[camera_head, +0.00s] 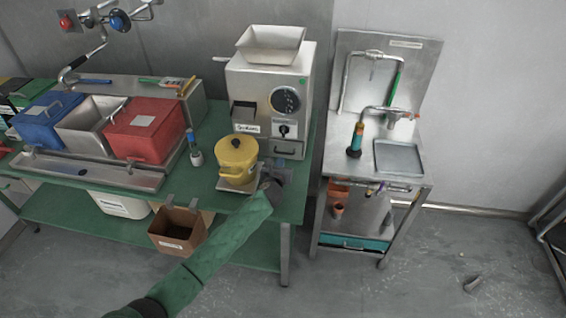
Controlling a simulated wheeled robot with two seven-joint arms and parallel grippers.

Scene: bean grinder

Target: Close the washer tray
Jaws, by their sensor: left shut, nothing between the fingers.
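The washer stand (340,160) is the steel unit with taps at the right. A flat metal tray (398,157) lies on the right of its top. A teal tray or drawer (352,243) sits low in the stand; I cannot tell whether it is fully in. My left arm reaches up from the bottom left. My left gripper (274,178) is shut and empty, in front of the bean grinder (268,90) and just right of the yellow pot (237,158). The gripper is left of the washer stand and apart from it. Its fingertips are small and dark here. My right gripper is out of view.
The green table (215,205) holds a blue bin (48,117), a red bin (146,130) and a small bottle (195,150). A brown box (178,230) hangs at its front edge. A narrow gap separates table and stand. The floor in front is mostly clear.

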